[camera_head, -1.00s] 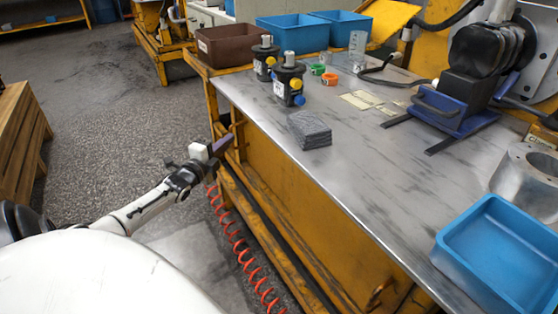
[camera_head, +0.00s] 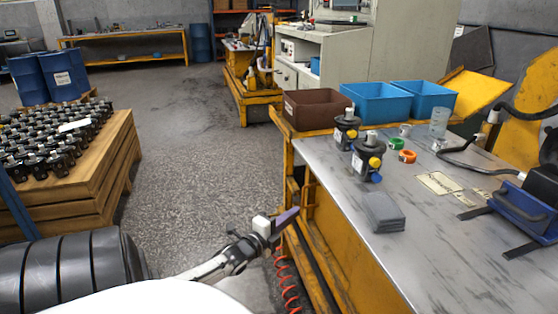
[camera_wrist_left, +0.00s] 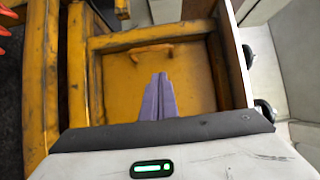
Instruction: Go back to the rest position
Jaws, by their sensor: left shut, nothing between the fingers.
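My left gripper (camera_head: 287,217) is beside the left edge of the workbench, off the tabletop and empty. In the left wrist view its two purple fingers (camera_wrist_left: 158,97) are together, in front of the yellow bench frame. My left arm reaches in from the bottom of the head view. My right gripper is in neither view now. Two black hydraulic motors (camera_head: 367,157) with yellow and blue caps stand on the bench.
The metal-topped workbench (camera_head: 440,265) is on the right, with a grey stack of pads (camera_head: 383,212), brown bin (camera_head: 312,109) and blue bins (camera_head: 376,104). A wooden pallet stack (camera_head: 95,185) with many motors stands left. The floor (camera_head: 190,150) between is clear.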

